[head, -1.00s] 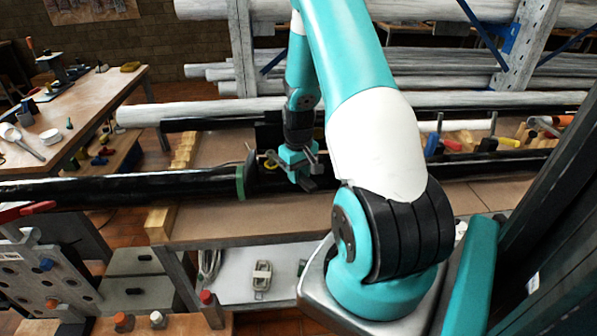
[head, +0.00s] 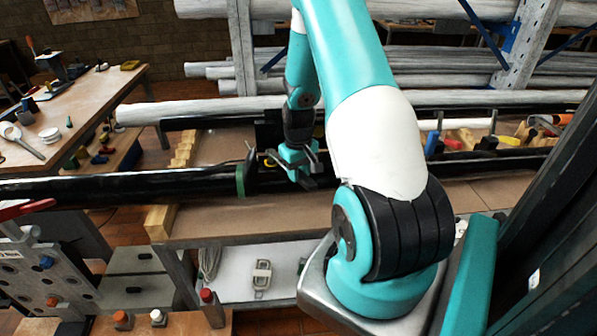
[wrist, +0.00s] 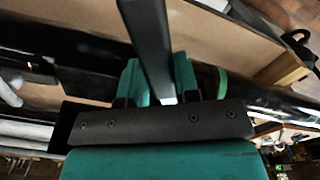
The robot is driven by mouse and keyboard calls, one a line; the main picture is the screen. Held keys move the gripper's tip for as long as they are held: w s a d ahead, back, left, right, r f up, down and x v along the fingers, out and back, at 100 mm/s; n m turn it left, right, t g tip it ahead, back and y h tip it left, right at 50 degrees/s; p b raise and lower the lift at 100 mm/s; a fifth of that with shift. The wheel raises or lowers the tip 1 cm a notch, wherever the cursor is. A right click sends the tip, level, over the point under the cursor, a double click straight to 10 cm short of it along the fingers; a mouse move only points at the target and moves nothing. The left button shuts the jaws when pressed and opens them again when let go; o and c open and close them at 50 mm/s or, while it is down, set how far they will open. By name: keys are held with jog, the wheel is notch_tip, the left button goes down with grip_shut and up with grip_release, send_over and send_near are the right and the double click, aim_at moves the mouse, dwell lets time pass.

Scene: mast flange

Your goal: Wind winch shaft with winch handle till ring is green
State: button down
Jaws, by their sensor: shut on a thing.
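My gripper (head: 304,178) is in front of the long black mast, right of its green band (head: 240,181). In the wrist view, its teal fingers (wrist: 160,88) are shut on a dark bar, which looks like the winch handle (wrist: 148,35). The bar runs from between the fingers to the top of the picture. The winch shaft and the bar's far end cannot be made out. A small yellow-orange spot (head: 270,163) shows just left of my gripper; I cannot tell whether it is the ring. The green band also shows in the wrist view (wrist: 222,82).
The black mast (head: 130,186) lies across the workbench (head: 215,222). Wooden blocks (head: 160,222) stand at the bench's left. Coloured tools (head: 432,143) lie at the back right. Pale poles (head: 165,112) fill the rack behind. Bare bench top lies in front of the mast.

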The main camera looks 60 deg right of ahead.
jog(key=shift+f+b, duration=0.65)
jog(key=shift+f, duration=0.25)
dwell(0.4)
jog(key=w+a+m, duration=0.6)
jog(key=a+m, duration=0.2)
jog(key=shift+w, duration=0.3)
dwell(0.5)
jog(key=shift+s, duration=0.1)
dwell(0.3)
jog(key=s+d+n, duration=0.5)
jog(key=d+n, duration=0.1)
jog(key=shift+s+d+n, duration=0.35)
jog(key=shift+s+n, duration=0.05)
jog(key=shift+s+d+n, duration=0.3)
jog(key=shift+d+n, duration=0.35)
jog(key=shift+n, duration=0.05)
